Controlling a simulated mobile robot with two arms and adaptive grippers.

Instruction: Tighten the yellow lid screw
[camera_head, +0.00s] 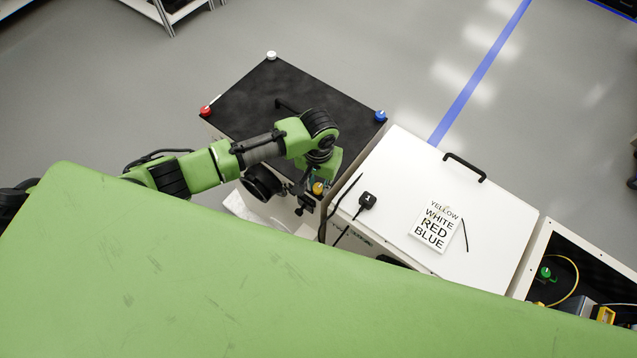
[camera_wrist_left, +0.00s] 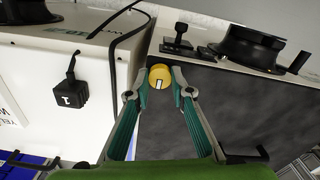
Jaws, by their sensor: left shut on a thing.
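The yellow lid screw (camera_head: 318,188) sits at the near right corner of the black cabinet lid (camera_head: 262,85). In the left wrist view the yellow screw (camera_wrist_left: 159,77) shows as a round knob with a pale slot mark, between the fingertips. My left gripper (camera_wrist_left: 160,86) is shut on the yellow screw, with its grey tips at either side of it. In the head view the left gripper (camera_head: 316,178) reaches down over that corner and partly hides the screw. My right gripper is not seen.
A white screw (camera_head: 271,55), a red screw (camera_head: 205,110) and a blue screw (camera_head: 380,115) mark the other lid corners. A white lid (camera_head: 400,190) beside it carries a sign (camera_head: 435,225) reading yellow, white, red, blue, and a black handle (camera_head: 465,166). An open box (camera_head: 570,265) stands right.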

